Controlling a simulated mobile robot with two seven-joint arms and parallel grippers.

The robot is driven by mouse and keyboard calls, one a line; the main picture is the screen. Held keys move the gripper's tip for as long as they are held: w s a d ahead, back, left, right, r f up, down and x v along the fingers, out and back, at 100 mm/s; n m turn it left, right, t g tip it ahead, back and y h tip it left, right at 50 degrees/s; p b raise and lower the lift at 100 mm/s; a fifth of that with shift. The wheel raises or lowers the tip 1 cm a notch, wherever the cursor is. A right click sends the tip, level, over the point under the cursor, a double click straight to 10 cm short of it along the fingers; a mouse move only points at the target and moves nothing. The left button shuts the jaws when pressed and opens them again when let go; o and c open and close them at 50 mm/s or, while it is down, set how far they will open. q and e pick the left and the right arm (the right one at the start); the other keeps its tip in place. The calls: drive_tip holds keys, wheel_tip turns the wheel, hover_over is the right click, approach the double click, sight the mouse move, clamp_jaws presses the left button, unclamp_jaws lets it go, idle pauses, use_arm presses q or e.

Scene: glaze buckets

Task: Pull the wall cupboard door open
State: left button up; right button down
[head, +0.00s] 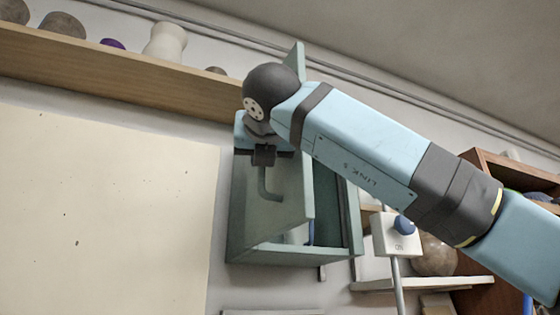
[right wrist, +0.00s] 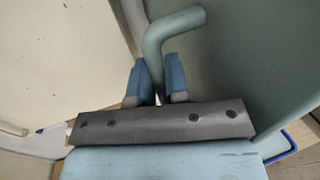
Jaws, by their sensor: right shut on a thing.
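The wall cupboard (head: 340,250) is a grey-green box on the wall, right of the large cream board in the head view. Its door (head: 290,195) stands partly open, with the inside showing through a gap on its right. The door also fills the right of the right wrist view (right wrist: 245,60). My right gripper (head: 265,165) is at the bent green handle (head: 270,192). In the right wrist view its blue fingers (right wrist: 157,82) are shut on the handle (right wrist: 180,22), one on each side. My left gripper is not in view.
A wooden shelf (head: 120,75) with several pots runs along the upper left. A white box with a blue knob (head: 398,232) is mounted right of the cupboard, near shelving with pots. My right arm crosses in front from the right.

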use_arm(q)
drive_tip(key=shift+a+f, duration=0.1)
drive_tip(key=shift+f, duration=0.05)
use_arm(e)
drive_tip(key=shift+a+r+m+h, duration=0.1)
drive_tip(key=shift+a+m+h, duration=0.2)
drive_tip(key=shift+a+h, duration=0.1)
drive_tip(key=c, duration=1.1)
unclamp_jaws()
drive_tip(key=shift+c, duration=0.2)
use_arm(q)
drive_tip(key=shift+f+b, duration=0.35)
drive_tip(key=shift+b, duration=0.75)
use_arm(e)
drive_tip(key=s+d, duration=0.2)
drive_tip(key=s, duration=1.1)
drive_tip(key=shift+s, duration=0.3)
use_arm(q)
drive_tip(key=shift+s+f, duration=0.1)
